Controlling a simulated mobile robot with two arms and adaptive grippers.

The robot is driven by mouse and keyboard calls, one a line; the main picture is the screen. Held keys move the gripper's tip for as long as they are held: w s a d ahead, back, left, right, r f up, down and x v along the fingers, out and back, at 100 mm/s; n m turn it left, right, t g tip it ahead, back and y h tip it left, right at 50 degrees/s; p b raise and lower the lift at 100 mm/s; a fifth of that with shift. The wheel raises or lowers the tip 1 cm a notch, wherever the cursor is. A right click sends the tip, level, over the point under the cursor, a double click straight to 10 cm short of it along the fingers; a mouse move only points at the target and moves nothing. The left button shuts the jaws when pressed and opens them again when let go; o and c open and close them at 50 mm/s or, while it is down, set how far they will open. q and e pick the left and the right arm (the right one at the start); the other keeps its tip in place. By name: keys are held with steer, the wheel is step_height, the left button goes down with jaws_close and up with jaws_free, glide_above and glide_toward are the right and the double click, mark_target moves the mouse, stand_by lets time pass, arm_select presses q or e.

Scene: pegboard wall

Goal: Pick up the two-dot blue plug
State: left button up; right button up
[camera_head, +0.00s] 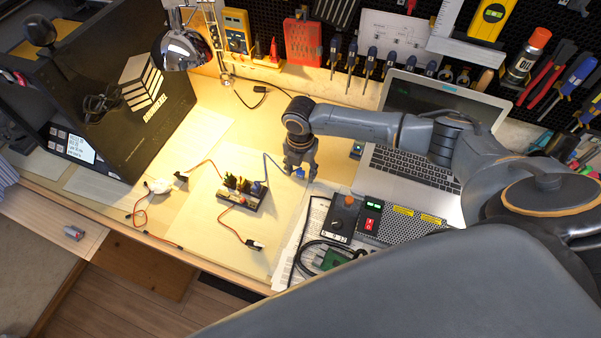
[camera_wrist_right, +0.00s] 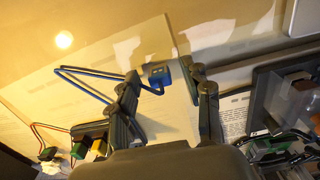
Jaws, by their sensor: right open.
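The blue plug (camera_wrist_right: 157,76) lies between the spread fingertips of my right gripper (camera_wrist_right: 166,80) in the right wrist view, closer to the left finger. Small light marks show on its face, too small to count for sure. A blue cable runs from it toward a black block (camera_head: 243,193) holding several green, yellow and blue connectors. In the head view the blue plug (camera_head: 300,172) is partly hidden by my right gripper (camera_head: 301,178), which points down over the bench. The right gripper is open, with nothing gripped. My left gripper is out of view.
A laptop (camera_head: 425,165) stands right of the right gripper. A power supply (camera_head: 405,222) and a black box with an orange knob (camera_head: 343,215) are nearer. Red leads (camera_head: 235,229) lie around the block.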

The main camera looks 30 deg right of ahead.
steer(key=c, duration=0.9)
steer(key=shift+r, duration=0.1)
